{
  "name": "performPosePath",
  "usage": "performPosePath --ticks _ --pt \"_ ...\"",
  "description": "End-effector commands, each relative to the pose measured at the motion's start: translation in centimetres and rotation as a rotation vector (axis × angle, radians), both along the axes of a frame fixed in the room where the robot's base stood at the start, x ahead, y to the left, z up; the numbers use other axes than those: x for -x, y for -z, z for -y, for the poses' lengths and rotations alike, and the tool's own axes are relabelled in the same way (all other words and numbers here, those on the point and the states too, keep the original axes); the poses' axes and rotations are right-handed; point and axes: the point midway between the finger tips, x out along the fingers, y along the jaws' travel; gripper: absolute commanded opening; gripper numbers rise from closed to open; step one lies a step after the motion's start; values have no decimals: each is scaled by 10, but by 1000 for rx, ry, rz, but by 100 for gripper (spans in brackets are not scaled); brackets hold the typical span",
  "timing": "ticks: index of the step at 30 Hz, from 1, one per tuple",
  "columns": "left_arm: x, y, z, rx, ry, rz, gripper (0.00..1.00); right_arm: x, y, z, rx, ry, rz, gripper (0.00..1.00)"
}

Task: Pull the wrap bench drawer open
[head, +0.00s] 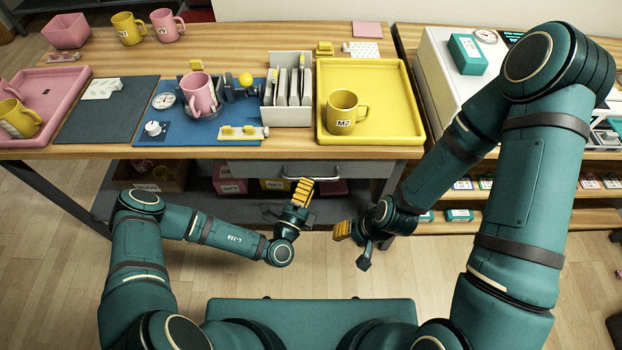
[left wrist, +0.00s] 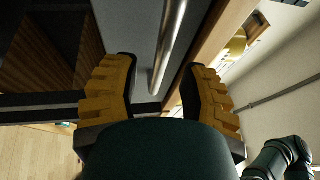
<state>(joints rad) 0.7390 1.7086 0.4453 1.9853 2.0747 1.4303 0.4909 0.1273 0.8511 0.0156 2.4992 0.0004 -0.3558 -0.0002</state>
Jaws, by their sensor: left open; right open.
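The wrap bench drawer (head: 250,169) is a grey front under the wooden bench top and looks shut. Its metal bar handle (head: 311,174) shows just above my left gripper (head: 301,194). In the left wrist view the handle (left wrist: 172,40) runs lengthwise, and its near end reaches the gap between the two open yellow-padded fingers of my left gripper (left wrist: 158,88). The fingers stand on either side of it and I see no grip on it. My right gripper (head: 352,246) is open and empty, lower and to the right, away from the drawer.
The bench top holds a yellow tray (head: 400,130) with a yellow mug, a blue mat (head: 245,133) with a pink mug, a dark mat (head: 110,122) and a pink tray (head: 70,80). Bins stand on the shelf below. Open floor lies before the bench.

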Motion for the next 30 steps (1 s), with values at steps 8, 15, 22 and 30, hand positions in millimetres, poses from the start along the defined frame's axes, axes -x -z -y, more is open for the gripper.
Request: performPosePath --ticks 8,15,22,30 --pt "-23 -4 10 0 1 0 43 -1 5 0 0 1 3 47" --pt "-26 -5 11 1 1 0 43 -1 5 0 0 1 3 47" --pt "-25 -5 11 0 1 0 0 -1 5 0 0 1 3 47" --pt "-25 -5 10 0 1 0 0 -1 5 0 0 1 3 47"
